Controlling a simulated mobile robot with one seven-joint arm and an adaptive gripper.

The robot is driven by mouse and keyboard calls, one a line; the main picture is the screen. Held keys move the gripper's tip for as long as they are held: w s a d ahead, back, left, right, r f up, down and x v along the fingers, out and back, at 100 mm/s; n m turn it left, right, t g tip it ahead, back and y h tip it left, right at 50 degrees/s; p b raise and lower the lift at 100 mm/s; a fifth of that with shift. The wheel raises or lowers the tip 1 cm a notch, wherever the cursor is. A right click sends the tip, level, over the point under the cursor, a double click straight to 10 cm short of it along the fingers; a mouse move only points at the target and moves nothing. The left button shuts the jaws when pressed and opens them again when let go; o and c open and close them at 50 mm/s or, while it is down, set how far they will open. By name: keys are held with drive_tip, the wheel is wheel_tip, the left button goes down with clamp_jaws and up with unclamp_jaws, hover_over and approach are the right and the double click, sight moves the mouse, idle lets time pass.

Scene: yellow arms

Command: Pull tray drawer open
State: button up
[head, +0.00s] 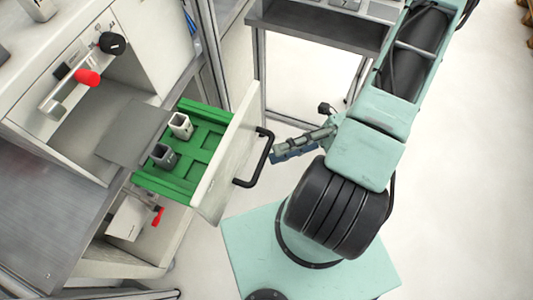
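The tray drawer stands out from the workstation, with its white front panel (226,165) facing right. A black bar handle (262,160) is fixed to that panel. The green tray (208,137) inside is exposed. It holds a light square hollow part (180,126) and a dark grey one (163,156). My gripper (275,150) is just right of the handle, its fingers pointing left towards it. The view does not show whether the fingers touch the handle or how far apart they are.
A grey metal work surface (38,215) lies at the left. A red knob (88,78) and a black knob (112,43) are above the drawer. A metal-framed stand (318,24) is at the top. Open pale floor (470,170) lies to the right.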

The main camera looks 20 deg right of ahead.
drive_tip(key=d, duration=0.6)
drive_tip(key=shift+w+d+f, duration=0.3)
drive_tip(key=shift+d+f, duration=0.1)
drive_tip(key=shift+f, duration=0.05)
